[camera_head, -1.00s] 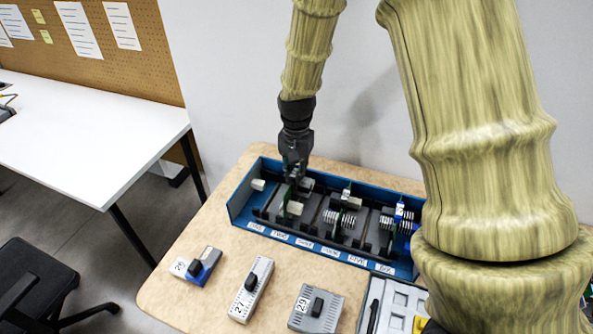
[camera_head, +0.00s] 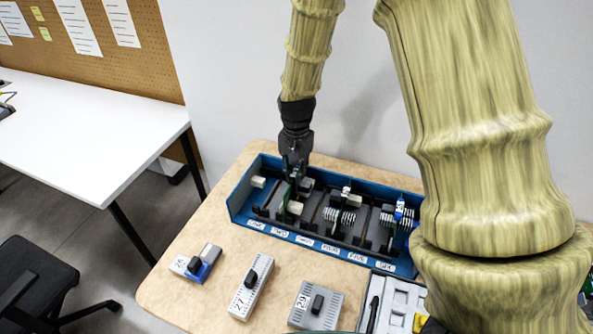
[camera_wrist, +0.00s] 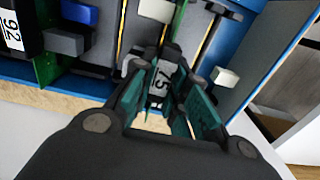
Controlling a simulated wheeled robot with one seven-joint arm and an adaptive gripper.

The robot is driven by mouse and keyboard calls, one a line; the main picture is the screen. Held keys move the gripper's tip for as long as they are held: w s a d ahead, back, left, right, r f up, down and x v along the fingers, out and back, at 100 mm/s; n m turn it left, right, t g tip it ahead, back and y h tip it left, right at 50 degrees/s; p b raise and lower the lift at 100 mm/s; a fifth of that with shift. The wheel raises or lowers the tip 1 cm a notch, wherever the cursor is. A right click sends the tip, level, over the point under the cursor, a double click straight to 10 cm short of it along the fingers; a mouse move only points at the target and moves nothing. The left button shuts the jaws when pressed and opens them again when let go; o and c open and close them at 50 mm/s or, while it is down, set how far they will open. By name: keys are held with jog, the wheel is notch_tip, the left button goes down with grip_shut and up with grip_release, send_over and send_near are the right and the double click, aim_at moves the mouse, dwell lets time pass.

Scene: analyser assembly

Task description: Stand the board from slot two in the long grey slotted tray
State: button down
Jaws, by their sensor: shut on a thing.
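My gripper (camera_head: 295,176) points down into the left part of a blue rack (camera_head: 243,200), at about the slot labelled TWO (camera_head: 280,233). It is shut on a board, whose green edge (camera_head: 291,192) shows just below the fingers. A long grey slotted tray (camera_head: 240,305), labelled 27 and with a black knob, lies on the tabletop in front of the rack.
A grey and blue piece labelled 26 (camera_head: 207,258) and a wider grey slotted piece labelled 29 (camera_head: 303,317) flank the long tray. A pale case (camera_head: 393,300) lies at the right. Other boards stand in the rack. Bare tabletop (camera_head: 200,295) separates the pieces.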

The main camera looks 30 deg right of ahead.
jog(key=shift+f, duration=0.3)
jog(key=c, duration=1.2)
grip_release()
jog(key=shift+r+p, duration=1.95)
jog(key=shift+p, duration=0.15)
dwell(1.3)
jog(key=shift+r+p, duration=3)
jog(key=shift+r, duration=0.5)
